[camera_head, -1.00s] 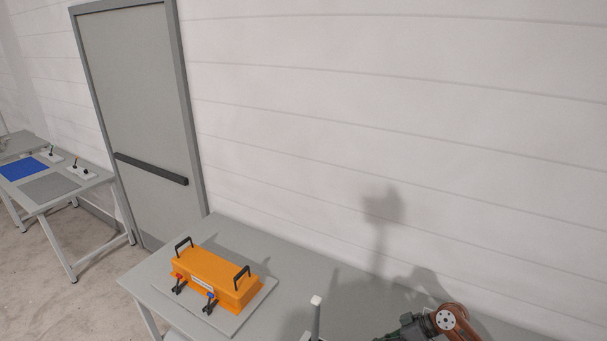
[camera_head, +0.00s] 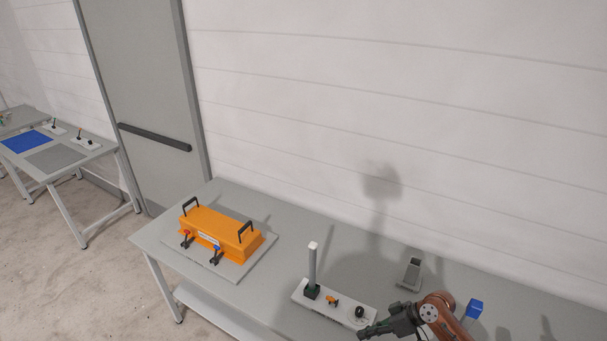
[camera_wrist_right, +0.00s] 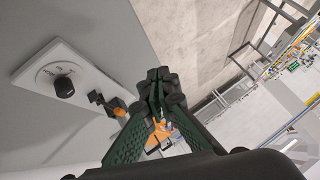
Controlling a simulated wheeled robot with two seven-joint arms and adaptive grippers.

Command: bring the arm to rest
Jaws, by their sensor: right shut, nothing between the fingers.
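My right gripper (camera_head: 366,333) is at the lower right of the head view, by the near side of a white control panel (camera_head: 300,296) on the grey table. In the right wrist view its dark green fingers (camera_wrist_right: 160,88) are together at the tips, with nothing between them. The panel carries a black knob (camera_head: 359,312), a small orange part (camera_head: 332,300) and an upright grey post (camera_head: 312,266) with a white top. The knob also shows in the right wrist view (camera_wrist_right: 64,87), apart from the fingers. My left gripper is in neither view.
An orange box with black handles (camera_head: 219,232) sits on a plate on the table (camera_head: 165,232). A grey holder (camera_head: 410,272) and a blue block (camera_head: 474,308) are at the right. A second table (camera_head: 60,184) stands far left. Floor between the tables is clear.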

